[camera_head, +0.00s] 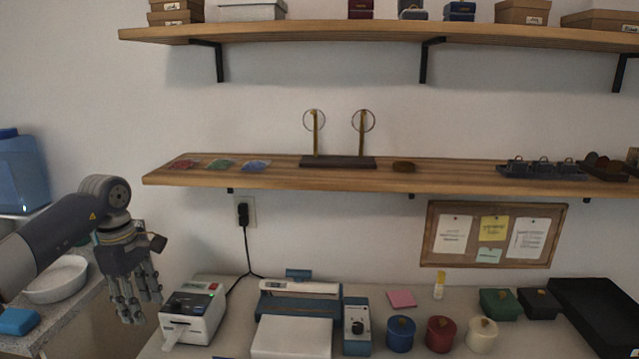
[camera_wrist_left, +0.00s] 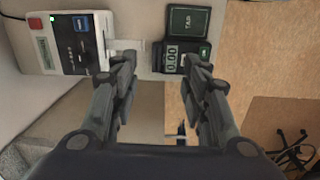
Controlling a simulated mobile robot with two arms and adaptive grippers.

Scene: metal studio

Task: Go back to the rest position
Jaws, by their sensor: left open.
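My left gripper (camera_head: 136,297) comes in from the left and hangs with its fingers pointing down, just left of the label printer on the table. In the left wrist view my left gripper (camera_wrist_left: 160,85) has its two fingers apart, with nothing between them. My right gripper does not show in either view.
The label printer (camera_head: 193,313) stands close to the right of my left gripper. A white bowl (camera_head: 58,280) sits on the counter at left. A small scale (camera_wrist_left: 186,38) shows in the wrist view. Blue, red and cream pots (camera_head: 440,334) stand right of the table's middle. A wooden shelf (camera_head: 450,178) runs above.

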